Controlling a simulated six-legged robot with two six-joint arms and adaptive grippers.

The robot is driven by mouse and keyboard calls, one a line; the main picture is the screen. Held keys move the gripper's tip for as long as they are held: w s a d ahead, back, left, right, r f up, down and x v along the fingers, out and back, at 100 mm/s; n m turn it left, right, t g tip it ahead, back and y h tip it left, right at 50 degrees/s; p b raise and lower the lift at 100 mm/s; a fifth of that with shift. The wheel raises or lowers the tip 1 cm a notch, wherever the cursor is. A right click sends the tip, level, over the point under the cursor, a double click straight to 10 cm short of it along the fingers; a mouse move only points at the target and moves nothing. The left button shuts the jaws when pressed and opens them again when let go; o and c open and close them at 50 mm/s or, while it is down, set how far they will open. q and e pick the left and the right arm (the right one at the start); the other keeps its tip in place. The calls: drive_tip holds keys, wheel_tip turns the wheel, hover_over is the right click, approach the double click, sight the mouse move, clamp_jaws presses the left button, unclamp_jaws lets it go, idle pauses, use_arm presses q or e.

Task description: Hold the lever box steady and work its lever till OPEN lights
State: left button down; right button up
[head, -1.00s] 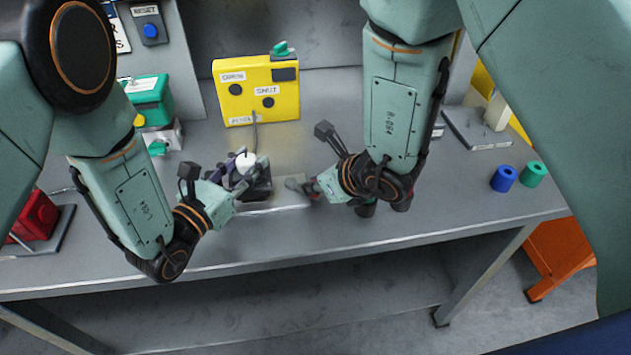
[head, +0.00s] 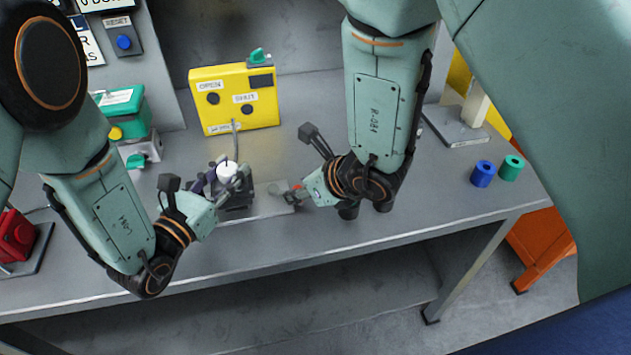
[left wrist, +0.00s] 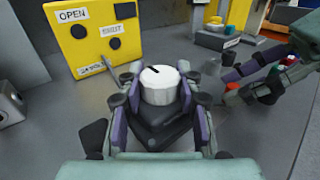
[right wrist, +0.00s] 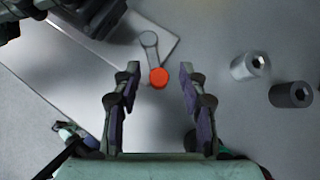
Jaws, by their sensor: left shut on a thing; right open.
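The lever box (head: 238,196) is a dark block with a white round cap (left wrist: 160,86) on top, marked with a black line. My left gripper (head: 222,180) is shut on it, with fingers on both sides of the cap in the left wrist view. A grey lever (right wrist: 149,42) with an orange-red round end (right wrist: 158,78) lies to the box's right. Its joint with the box cannot be made out. My right gripper (right wrist: 154,90) is open, the orange-red end between and just beyond its fingertips. The yellow panel (head: 235,100) has dark OPEN (head: 212,99) and SHUT (head: 247,110) lamps.
A pale plate (head: 262,206) lies around the box. A blue cylinder (head: 482,174) and a green cylinder (head: 511,168) stand at the right of the bench. A green box (head: 124,108) and a red device (head: 14,235) are at the left. The bench front is clear.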

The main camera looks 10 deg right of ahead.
drive_tip(key=v, duration=1)
drive_tip(key=shift+s+r, duration=0.2)
drive_tip(key=shift+r, duration=0.1)
drive_tip(key=shift+c, duration=0.5)
